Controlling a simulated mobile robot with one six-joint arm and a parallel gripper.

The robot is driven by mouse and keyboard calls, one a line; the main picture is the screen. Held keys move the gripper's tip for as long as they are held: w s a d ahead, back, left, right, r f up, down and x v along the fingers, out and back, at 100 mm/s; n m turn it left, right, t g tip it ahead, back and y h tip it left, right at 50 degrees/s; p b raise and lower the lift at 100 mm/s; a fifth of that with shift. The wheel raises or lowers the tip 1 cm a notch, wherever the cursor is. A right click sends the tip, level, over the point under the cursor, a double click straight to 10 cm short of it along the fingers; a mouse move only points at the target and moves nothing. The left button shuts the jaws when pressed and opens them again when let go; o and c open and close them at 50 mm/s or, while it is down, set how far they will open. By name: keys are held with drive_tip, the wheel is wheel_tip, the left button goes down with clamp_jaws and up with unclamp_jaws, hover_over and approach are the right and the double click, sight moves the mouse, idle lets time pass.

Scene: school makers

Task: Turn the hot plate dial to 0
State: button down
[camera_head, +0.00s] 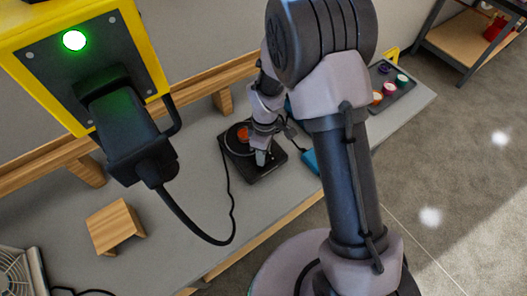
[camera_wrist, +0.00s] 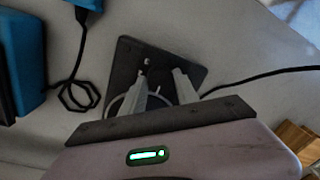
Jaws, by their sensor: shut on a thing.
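The hot plate (camera_head: 273,166) is a black square unit on the grey bench, with an orange-red glowing disc (camera_head: 243,134) on top. My gripper (camera_head: 262,157) reaches down over its front part. In the wrist view, the two pale fingers of my gripper (camera_wrist: 161,79) point down onto the dark hot plate (camera_wrist: 150,48) and are closed on its dial. The dial is mostly hidden by the fingers, and its setting cannot be read. A small white mark shows just beyond the left fingertip.
A yellow-framed panel (camera_head: 155,45) with a green light and black plug (camera_head: 125,130) stands near left. A cable runs along the bench. A wooden block (camera_head: 115,226) is left; a blue object (camera_head: 311,161) sits right of the hot plate. A dark tray (camera_head: 400,97) holds coloured cups.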

idle(0.4)
drive_tip(key=c, duration=0.9)
unclamp_jaws()
drive_tip(key=r+p, duration=0.1)
drive_tip(key=r, duration=0.4)
drive_tip(key=r+p, duration=0.2)
drive_tip(key=r, duration=0.4)
drive_tip(key=w+r+p, duration=0.1)
drive_tip(key=r+p, duration=0.1)
drive_tip(key=r, duration=0.4)
drive_tip(key=shift+d+r, duration=0.15)
drive_tip(key=shift+r, duration=0.05)
drive_tip(key=s+d+r+m+t+y+b, duration=0.1)
drive_tip(key=s+d+r+m+t+b, duration=0.2)
drive_tip(key=s+d+r+m+b, duration=0.45)
drive_tip(key=s+m+t, duration=0.1)
drive_tip(key=s+m, duration=0.2)
drive_tip(key=s+r+m+t+b, duration=0.1)
drive_tip(key=s+m, duration=0.3)
drive_tip(key=s+r+m+t+b, duration=0.1)
drive_tip(key=s+m, duration=0.2)
drive_tip(key=s, duration=0.1)
drive_tip(key=shift+s+d+r+m+t+y, duration=0.15)
drive_tip(key=shift+d+m+t+y, duration=0.15)
drive_tip(key=shift+y, duration=0.1)
